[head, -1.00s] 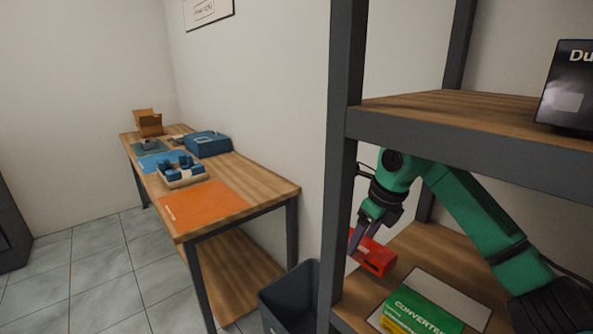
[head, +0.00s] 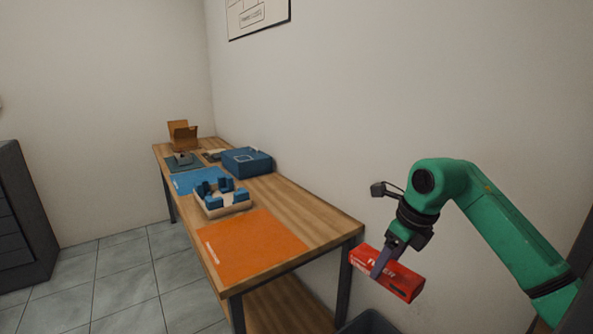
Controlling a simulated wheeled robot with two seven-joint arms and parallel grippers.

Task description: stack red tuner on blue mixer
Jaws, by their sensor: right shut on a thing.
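My right gripper (head: 384,264) is shut on the red tuner (head: 402,281), a red box with white lettering. It holds the box tilted in the air, to the right of the table's near end. A large blue box (head: 247,161) lies on the table against the wall; it looks like the blue mixer, but its lettering is too small to read. The gripper and tuner are well apart from it. My left gripper is not in view.
The wooden table (head: 312,214) bears an orange mat (head: 252,241), a blue mat (head: 192,179), a tray with blue blocks (head: 236,208) and an open cardboard box (head: 183,136). A dark bin (head: 370,324) stands below the tuner. The orange mat is bare.

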